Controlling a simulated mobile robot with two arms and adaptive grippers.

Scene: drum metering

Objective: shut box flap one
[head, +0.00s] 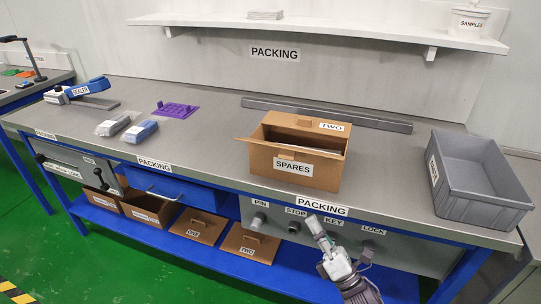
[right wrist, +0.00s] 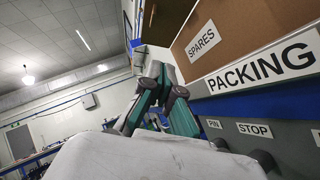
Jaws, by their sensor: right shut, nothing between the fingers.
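The open brown cardboard box (head: 315,172) marked SPARES stands on the metal bench. A flap marked TWO (head: 300,122) shows at its back top, with a dark gap in front of it. My right gripper (head: 318,229) is shut and empty, below and in front of the box by the bench's front edge. The box front also shows in the right wrist view (right wrist: 228,32), beyond the fingers (right wrist: 164,82). My left gripper is not in view.
A grey bin (head: 480,205) stands at the bench's right end. A grey rail (head: 330,115) lies behind the box. A purple part (head: 176,109), wrapped packs (head: 140,131) and a blue sealer (head: 88,88) are to the left. The bench (head: 215,150) is clear just left of the box.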

